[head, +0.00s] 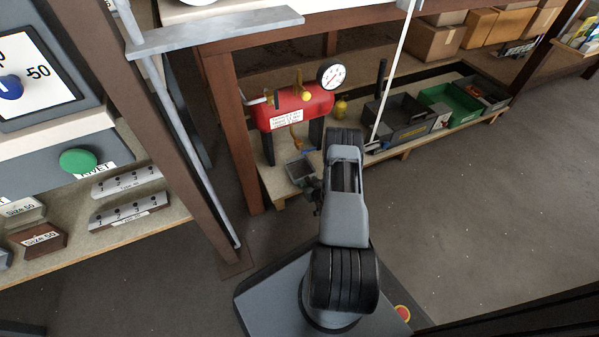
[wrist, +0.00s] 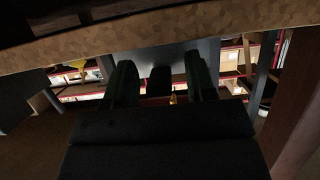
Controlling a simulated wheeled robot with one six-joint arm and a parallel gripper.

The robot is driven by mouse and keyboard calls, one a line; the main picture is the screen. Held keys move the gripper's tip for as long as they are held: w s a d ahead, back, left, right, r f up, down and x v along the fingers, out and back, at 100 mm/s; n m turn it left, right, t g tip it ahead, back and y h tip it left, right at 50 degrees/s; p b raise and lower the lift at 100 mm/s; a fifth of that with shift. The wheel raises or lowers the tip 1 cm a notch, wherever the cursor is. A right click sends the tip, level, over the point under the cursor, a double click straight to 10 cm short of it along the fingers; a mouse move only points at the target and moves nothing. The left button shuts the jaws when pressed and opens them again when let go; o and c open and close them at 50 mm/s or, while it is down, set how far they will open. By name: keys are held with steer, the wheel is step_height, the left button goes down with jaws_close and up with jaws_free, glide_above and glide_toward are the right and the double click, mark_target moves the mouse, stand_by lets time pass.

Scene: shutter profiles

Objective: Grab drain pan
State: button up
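A small grey open-topped pan (head: 300,170), which looks like the drain pan, sits on the low wooden shelf below the red tank (head: 293,105). My arm is just right of it in the head view. A small dark part beside the arm, near the pan, may belong to my gripper, but the arm hides most of it. In the wrist view my gripper (wrist: 160,76) shows two dark fingers standing apart. A dark block shows between them, and I cannot tell what it is. The pan cannot be made out clearly in the dim wrist view.
Grey and green bins (head: 449,104) stand on the low shelf to the right. A brown table leg (head: 231,130) rises left of the pan. The floor at right is clear.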

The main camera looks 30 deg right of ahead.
jaws_close()
stand_by(0.4)
